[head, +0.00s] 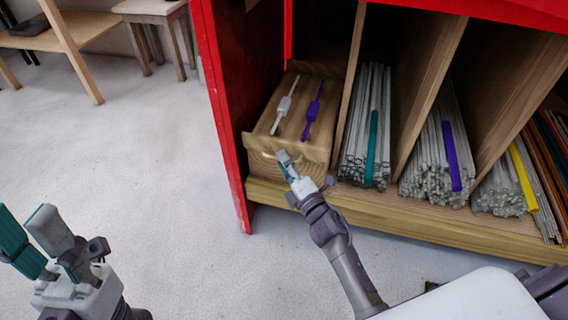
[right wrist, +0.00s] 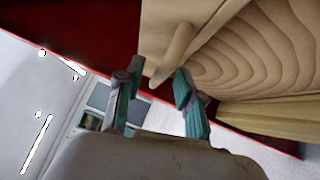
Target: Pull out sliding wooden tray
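The wooden tray (head: 262,146) sits in the leftmost bay of the red cabinet, its wavy-grained front facing out. A white tool (head: 284,108) and a purple tool (head: 312,110) lie on it. My right gripper (head: 284,162) is at the tray's front, just below its upper lip. In the right wrist view, its fingers (right wrist: 156,74) are apart. The tray's projecting wooden lip (right wrist: 172,52) reaches toward the space between them; I cannot tell whether they touch it. My left gripper (head: 26,216) is open and empty above the floor at the lower left.
The red cabinet (head: 228,100) has wooden dividers (head: 426,90) and a wooden bottom rail (head: 440,226). Bundles of glass rods (head: 436,160) fill the bays to the right. The pale floor (head: 120,160) is clear left of the cabinet. A wooden stool (head: 150,8) stands behind.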

